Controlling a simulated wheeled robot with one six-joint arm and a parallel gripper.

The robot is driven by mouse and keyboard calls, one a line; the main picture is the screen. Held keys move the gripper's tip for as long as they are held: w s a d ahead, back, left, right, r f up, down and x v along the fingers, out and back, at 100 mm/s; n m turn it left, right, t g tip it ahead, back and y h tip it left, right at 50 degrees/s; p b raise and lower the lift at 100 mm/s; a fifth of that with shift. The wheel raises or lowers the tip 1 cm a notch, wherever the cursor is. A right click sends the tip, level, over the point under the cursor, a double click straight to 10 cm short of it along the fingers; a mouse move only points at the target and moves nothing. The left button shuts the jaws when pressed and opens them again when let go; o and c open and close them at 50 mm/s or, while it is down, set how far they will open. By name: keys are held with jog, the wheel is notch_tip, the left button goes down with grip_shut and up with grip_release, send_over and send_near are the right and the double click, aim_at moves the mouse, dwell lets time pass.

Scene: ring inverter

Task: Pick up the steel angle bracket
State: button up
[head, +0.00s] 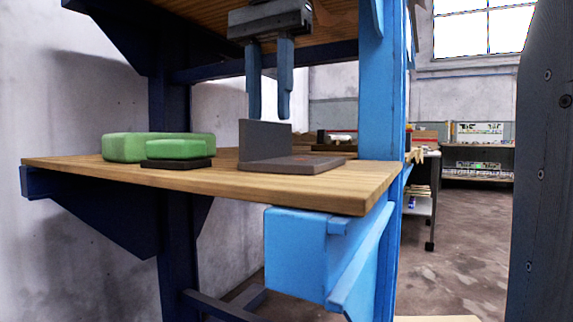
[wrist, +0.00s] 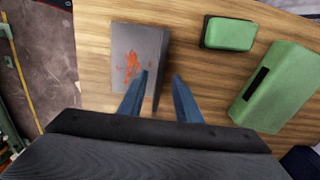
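The steel angle bracket (head: 265,140) is a grey L-shape on the wooden shelf, one plate flat and one standing upright. In the wrist view the bracket (wrist: 136,52) has an orange-red mark on its flat plate, and its upright plate shows edge-on. My gripper (head: 269,116) points down over the bracket, its fingertips at about the top of the upright plate. In the wrist view my gripper (wrist: 160,76) is open, with the upright plate between the two fingers. I see no clear contact.
On the wooden shelf (head: 330,185), a large green block (head: 120,146) and a smaller green block on a dark base (head: 178,152) stand left of the bracket. A blue post (head: 380,90) rises at the right. Another wooden board (head: 130,18) lies above.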

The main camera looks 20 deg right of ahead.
aim_at(269, 158)
jog(key=shift+f+b, duration=1.7)
jog(key=shift+f, duration=1)
jog(key=shift+r, duration=0.1)
grip_shut()
